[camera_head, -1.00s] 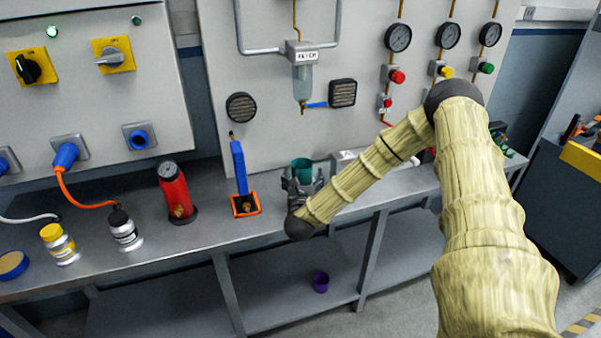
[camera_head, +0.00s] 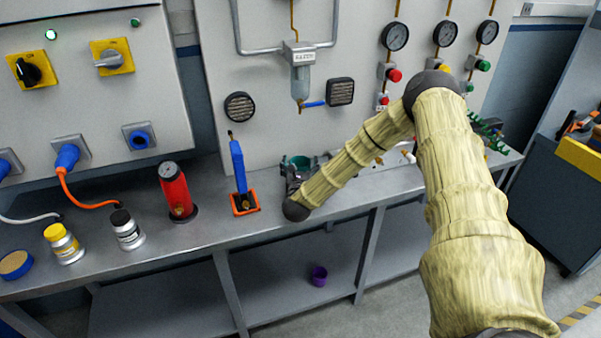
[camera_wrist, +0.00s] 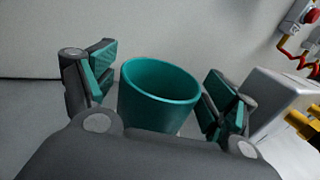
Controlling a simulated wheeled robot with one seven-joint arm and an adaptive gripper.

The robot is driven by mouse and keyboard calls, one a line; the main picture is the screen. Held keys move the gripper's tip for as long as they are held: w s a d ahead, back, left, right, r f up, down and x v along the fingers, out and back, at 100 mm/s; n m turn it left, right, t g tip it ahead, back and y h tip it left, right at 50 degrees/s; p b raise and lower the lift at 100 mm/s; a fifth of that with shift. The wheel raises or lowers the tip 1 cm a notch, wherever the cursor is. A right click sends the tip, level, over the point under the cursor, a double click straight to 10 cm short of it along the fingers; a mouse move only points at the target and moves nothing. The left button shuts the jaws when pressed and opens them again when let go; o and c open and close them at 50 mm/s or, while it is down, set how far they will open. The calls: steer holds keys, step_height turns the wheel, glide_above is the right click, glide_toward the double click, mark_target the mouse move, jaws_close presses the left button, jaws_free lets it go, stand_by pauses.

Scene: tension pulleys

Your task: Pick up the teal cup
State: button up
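The teal cup (camera_head: 297,161) stands upright on the grey bench at the back wall, with its lower part hidden behind my gripper in the head view. In the wrist view the cup (camera_wrist: 160,88) is between my fingers, with its open rim facing up. My gripper (camera_wrist: 160,95) is open, with one teal-padded finger on each side of the cup. A narrow gap shows between each finger and the cup wall. In the head view my gripper (camera_head: 303,172) is largely hidden by my own wrist.
A blue-handled tool in an orange holder (camera_head: 245,203) stands left of my gripper. A red cylinder (camera_head: 175,190) and two small bottles are farther left. A grey box (camera_wrist: 280,105) is close to my right finger. A purple cup (camera_head: 319,276) sits on the lower shelf.

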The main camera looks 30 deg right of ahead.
steer(key=c, duration=0.9)
steer(key=shift+r, duration=0.1)
steer(key=shift+c, duration=0.2)
